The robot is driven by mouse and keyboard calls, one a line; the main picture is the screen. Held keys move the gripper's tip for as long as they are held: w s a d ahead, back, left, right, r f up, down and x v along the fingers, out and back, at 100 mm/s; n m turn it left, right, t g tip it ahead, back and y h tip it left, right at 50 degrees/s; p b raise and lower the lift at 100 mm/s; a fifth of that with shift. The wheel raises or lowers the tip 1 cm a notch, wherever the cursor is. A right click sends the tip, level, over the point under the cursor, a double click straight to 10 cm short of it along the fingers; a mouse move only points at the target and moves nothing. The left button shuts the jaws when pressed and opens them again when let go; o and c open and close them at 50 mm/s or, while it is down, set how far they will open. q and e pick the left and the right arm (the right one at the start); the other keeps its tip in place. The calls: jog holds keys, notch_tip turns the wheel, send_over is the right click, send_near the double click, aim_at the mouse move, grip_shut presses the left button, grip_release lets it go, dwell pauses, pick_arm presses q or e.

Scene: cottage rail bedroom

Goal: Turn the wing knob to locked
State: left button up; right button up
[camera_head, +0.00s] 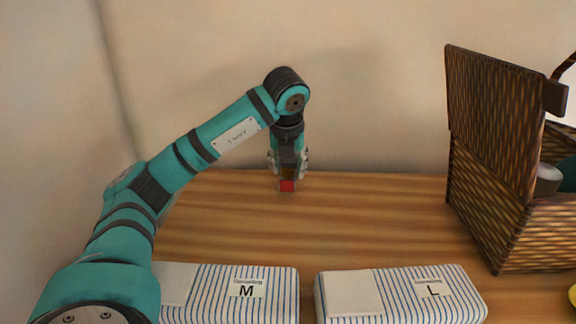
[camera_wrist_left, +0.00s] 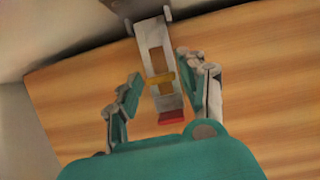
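A small fixture (camera_wrist_left: 165,100) with a pale grey frame, a brown middle and a red end (camera_wrist_left: 171,117) stands at the back of the wooden top. A yellow crosspiece (camera_wrist_left: 161,79) lies across its middle; it may be the wing knob, but I cannot tell its setting. In the head view the red end (camera_head: 287,186) shows under my left gripper (camera_head: 288,170), which hides most of the fixture. In the left wrist view my left gripper (camera_wrist_left: 160,70) is open, its fingers on both sides of the fixture and apart from the crosspiece. My right gripper is not in view.
Two striped packs, marked M (camera_head: 225,300) and L (camera_head: 445,300), lie along the front. A brown wicker basket (camera_head: 495,130) with a raised lid stands at the right. The wooden top (camera_head: 370,220) is clear in the middle. A wall rises behind.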

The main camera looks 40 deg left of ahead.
pick_arm(q)
jog(key=v, duration=1.2)
jog(key=shift+f, duration=0.1)
dwell(0.7)
